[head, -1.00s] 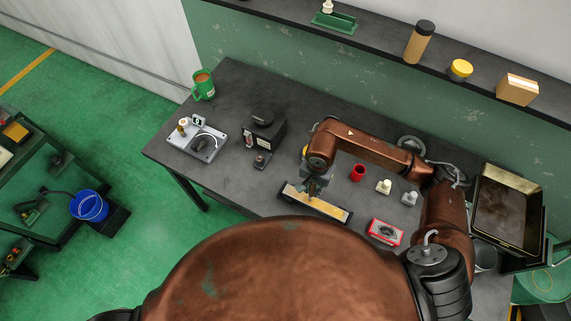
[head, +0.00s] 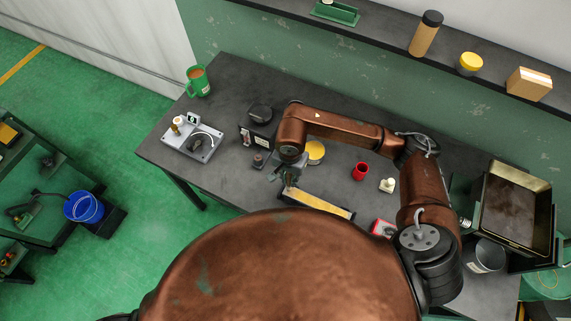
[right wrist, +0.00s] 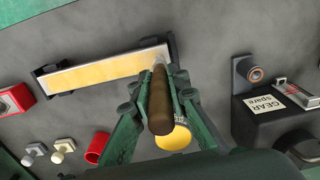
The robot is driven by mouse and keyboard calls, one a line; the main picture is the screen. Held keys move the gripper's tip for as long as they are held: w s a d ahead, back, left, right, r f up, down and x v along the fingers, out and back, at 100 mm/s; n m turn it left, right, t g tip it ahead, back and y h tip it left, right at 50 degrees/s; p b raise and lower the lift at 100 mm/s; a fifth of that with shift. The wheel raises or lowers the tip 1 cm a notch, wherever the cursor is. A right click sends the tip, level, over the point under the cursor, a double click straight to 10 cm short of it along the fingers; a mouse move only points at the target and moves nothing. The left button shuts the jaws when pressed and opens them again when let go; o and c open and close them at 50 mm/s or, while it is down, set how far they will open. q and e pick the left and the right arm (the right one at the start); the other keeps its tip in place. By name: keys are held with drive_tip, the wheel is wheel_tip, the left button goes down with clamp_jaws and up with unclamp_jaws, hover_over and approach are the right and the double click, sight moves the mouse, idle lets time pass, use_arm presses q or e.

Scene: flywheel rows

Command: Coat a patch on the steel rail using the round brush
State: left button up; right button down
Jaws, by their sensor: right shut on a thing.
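My right gripper (head: 288,184) is shut on the round brush (right wrist: 160,108), whose brown wooden handle lies between the green fingers in the right wrist view. The steel rail (head: 318,204) lies on dark end supports at the table's front edge; it also shows in the right wrist view (right wrist: 108,70). A long yellow area covers most of its top, with bare grey at the ends. The brush's far end overlaps the rail's end that is on the right in the wrist view; whether it touches is unclear. My left gripper is not in view.
A red cup (head: 360,171), a white knobbed piece (head: 387,185) and a red box (head: 383,228) are to the right. A black box (head: 258,127) and a grey fixture (head: 193,141) stand left. A metal tray (head: 516,208) is far right.

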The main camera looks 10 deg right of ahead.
drive_tip(key=shift+w+a+r, duration=0.1)
drive_tip(key=shift+w+r, duration=0.1)
drive_tip(key=r+p, duration=0.1)
drive_tip(key=r, duration=0.2)
drive_tip(key=shift+s+r, duration=0.15)
drive_tip(key=shift+s, duration=0.05)
drive_tip(key=shift+r+p, duration=0.65)
drive_tip(key=shift+r, duration=1.55)
drive_tip(key=shift+w, duration=0.1)
